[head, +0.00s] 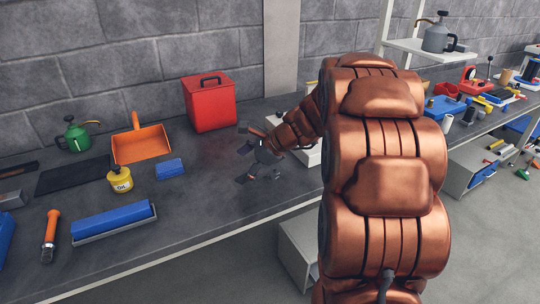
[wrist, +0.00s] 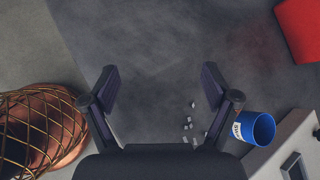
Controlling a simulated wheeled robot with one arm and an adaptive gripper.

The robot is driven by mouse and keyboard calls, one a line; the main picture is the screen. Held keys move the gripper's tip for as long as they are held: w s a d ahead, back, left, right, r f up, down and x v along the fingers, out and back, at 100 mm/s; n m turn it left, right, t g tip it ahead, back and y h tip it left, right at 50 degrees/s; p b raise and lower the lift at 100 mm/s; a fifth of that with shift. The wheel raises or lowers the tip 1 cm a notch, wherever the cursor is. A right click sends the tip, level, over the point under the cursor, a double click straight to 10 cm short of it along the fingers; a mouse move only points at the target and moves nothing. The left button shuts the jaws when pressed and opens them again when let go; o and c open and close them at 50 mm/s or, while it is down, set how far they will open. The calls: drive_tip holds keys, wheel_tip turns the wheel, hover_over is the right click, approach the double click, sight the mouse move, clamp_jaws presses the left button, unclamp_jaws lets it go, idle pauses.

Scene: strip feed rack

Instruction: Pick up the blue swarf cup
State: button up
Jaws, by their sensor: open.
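The blue swarf cup (wrist: 254,128) shows in the wrist view at the lower right, with a white label on its side and its round opening toward the right. It appears to stand upright, though the steep view leaves this unsure. My gripper (wrist: 159,75) is open, with nothing between its fingers. The cup is outside the fingers, to the right of the right one and apart from it. In the head view my gripper (head: 245,163) is low over the bench; I cannot make out the cup there, probably hidden by my arm.
Small pale chips (wrist: 187,125) lie beside the cup. A pale machine base (wrist: 285,150) is close on its right. The red box (head: 210,102) stands behind my gripper. An orange dustpan (head: 141,144), blue block (head: 169,169) and yellow oil can (head: 120,180) are left on the bench (head: 205,200).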

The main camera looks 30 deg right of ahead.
drive_tip(key=w+d+m+t, duration=0.1)
drive_tip(key=w+d+m, duration=0.1)
drive_tip(key=d, duration=0.4)
drive_tip(key=w+d+f+m+t+h+b, duration=0.1)
drive_tip(key=w+d+m+t, duration=0.1)
drive_tip(key=d+m, duration=0.2)
drive_tip(key=w+d+f+m+t+h, duration=0.1)
drive_tip(key=w+d+m, duration=0.1)
drive_tip(key=d, duration=0.7)
drive_tip(key=shift+w+d+m+t, duration=0.1)
drive_tip(key=shift+d+m+t, duration=0.15)
drive_tip(key=shift+m, duration=0.45)
drive_tip(key=shift+w+f+h, duration=0.15)
drive_tip(key=shift+w+h, duration=0.05)
drive_tip(key=shift+h, duration=0.1)
drive_tip(key=shift+w+f, duration=0.15)
drive_tip(key=shift+w, duration=0.15)
drive_tip(key=shift+a+x, duration=0.15)
drive_tip(key=shift+x, duration=1.5)
drive_tip(key=shift+a+x, duration=0.2)
drive_tip(key=shift+x, duration=1.5)
drive_tip(key=shift+r, duration=0.2)
drive_tip(key=shift+c, duration=0.3)
drive_tip(key=c, duration=1.2)
